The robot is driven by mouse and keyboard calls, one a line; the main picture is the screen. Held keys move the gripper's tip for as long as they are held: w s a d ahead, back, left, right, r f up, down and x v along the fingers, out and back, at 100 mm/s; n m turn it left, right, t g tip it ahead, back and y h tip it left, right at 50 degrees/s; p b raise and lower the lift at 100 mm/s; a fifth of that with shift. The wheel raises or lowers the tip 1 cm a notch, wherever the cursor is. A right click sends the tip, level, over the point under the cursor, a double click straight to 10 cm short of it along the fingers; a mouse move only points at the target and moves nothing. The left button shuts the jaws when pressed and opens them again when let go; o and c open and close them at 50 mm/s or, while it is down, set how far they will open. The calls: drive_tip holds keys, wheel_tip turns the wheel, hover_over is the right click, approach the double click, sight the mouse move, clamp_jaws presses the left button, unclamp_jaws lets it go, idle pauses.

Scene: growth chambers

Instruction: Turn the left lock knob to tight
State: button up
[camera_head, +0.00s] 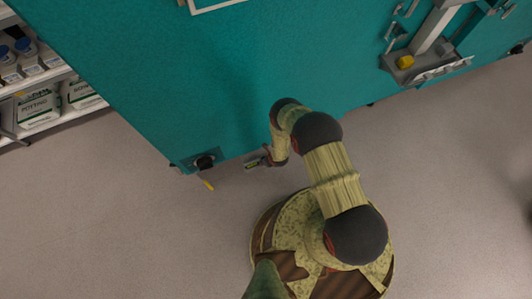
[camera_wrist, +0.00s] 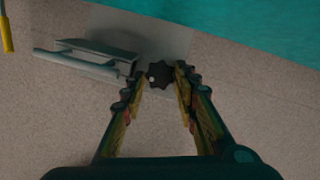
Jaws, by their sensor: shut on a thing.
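The black lobed lock knob (camera_wrist: 159,75) shows in the wrist view, with a pale spot on its face. It sits in front of a pale metal plate (camera_wrist: 165,38) at the lower edge of the teal chamber. My gripper (camera_wrist: 161,77) has its fingertips on either side of the knob and is shut on it. In the head view my gripper (camera_head: 257,162) is low beside the chamber's bottom edge, and the held knob cannot be made out there. The knob's turned position cannot be read.
The teal chamber (camera_head: 190,75) fills the back. A grey bracket with a bar (camera_wrist: 85,60) lies left of the knob. A yellow-tipped lever (camera_head: 207,184) sticks out below a black round part (camera_head: 204,162). Shelves with bags (camera_head: 38,107) stand at left. The floor (camera_head: 110,230) is clear.

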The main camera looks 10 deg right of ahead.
idle(0.3)
drive_tip(key=o, duration=1.2)
drive_tip(key=shift+c, duration=0.2)
drive_tip(key=shift+r, duration=0.1)
drive_tip(key=v, duration=1.1)
drive_tip(key=shift+s+r, duration=0.25)
drive_tip(key=shift+r, duration=0.1)
drive_tip(key=shift+d, duration=0.1)
